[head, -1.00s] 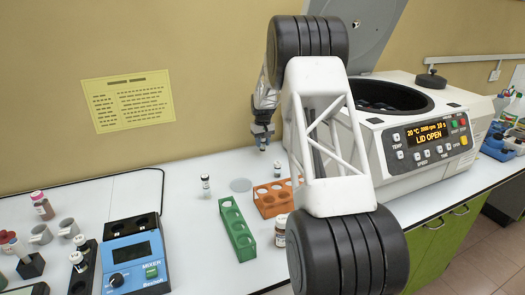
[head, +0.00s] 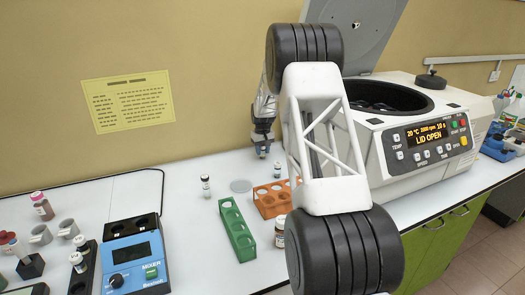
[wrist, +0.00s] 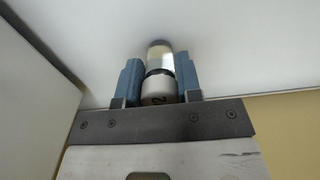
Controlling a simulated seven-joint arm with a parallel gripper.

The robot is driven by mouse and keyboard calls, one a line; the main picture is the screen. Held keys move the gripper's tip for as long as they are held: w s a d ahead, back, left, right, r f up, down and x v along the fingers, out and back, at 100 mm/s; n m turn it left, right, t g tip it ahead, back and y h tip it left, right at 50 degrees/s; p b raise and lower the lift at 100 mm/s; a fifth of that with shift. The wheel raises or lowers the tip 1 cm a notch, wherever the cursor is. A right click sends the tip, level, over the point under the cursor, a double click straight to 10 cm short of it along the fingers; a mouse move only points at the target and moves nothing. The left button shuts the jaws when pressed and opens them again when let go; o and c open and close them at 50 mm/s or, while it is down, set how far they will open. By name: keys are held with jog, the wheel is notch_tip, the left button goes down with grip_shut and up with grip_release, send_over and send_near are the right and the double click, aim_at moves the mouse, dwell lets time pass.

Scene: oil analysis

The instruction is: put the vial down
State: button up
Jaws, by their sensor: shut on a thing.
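My gripper (head: 263,140) is shut on a vial (head: 262,154) at the back of the white bench, left of the centrifuge. In the wrist view the vial (wrist: 158,60) sits between the two blue fingers (wrist: 158,82), with a white cap marked "2", a dark band and a clear body. The vial looks upright and low over the bench. I cannot tell whether its base touches the surface.
Another vial (head: 277,170) stands behind that rack. A green rack (head: 237,230), a mixer (head: 137,262) and the open centrifuge (head: 400,130) are nearby.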

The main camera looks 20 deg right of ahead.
jog(key=shift+f, duration=0.15)
jog(key=o, duration=0.9)
jog(key=shift+o, duration=0.2)
notch_tip(320, 180, up, 12)
jog(key=shift+r, duration=0.2)
dwell(0.7)
